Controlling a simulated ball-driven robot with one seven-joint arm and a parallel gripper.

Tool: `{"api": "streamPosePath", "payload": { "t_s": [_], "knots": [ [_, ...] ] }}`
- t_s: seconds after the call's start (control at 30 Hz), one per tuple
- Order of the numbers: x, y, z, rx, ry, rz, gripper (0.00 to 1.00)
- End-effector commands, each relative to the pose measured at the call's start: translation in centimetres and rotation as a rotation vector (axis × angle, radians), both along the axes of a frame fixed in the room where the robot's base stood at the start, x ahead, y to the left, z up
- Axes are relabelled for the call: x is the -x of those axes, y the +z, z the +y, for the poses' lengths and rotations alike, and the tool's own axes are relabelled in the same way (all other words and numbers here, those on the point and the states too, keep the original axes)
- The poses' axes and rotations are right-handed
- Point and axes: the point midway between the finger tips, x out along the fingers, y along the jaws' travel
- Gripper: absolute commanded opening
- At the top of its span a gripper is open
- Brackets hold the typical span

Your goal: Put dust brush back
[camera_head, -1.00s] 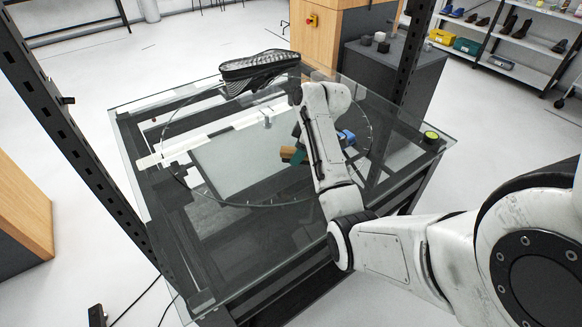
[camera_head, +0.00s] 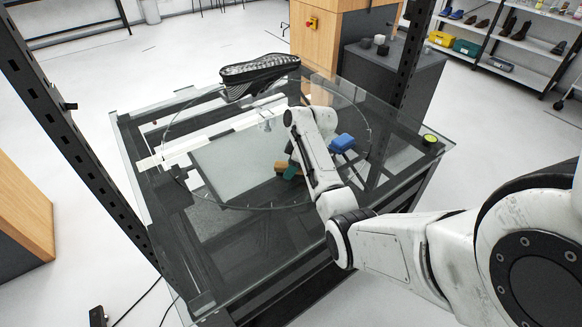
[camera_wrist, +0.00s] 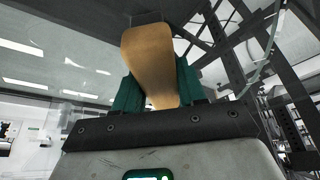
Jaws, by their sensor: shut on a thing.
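The dust brush (camera_wrist: 150,60) shows in the wrist view as a tan, wooden-looking piece, wide at the top and narrowing downward. My gripper (camera_head: 288,171) has green fingers, and they are shut on this wooden piece. In the head view the gripper hangs over the right half of the round glass disc, with a small tan part of the brush beside the green fingers. The bristles cannot be made out. My arm hides part of the gripper and brush.
A dark shoe (camera_head: 259,70) rests sole up at the far side of the glass-topped table (camera_head: 240,236). A blue block-like object (camera_head: 342,142) is right of my wrist. A round yellow-green item (camera_head: 430,138) sits at the right corner. Dark uprights flank the table.

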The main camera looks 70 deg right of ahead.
Motion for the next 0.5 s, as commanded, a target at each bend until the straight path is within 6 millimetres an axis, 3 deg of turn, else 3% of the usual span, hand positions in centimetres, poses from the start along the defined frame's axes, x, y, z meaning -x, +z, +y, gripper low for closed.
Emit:
{"api": "streamPosePath", "payload": {
  "t_s": [0.27,0.5],
  "knots": [
    [0.01,-0.06,0.02,-0.001,0.0,0.0,0.65],
    [0.01,0.03,0.01,0.0,0.0,0.0,0.66]
  ]
}}
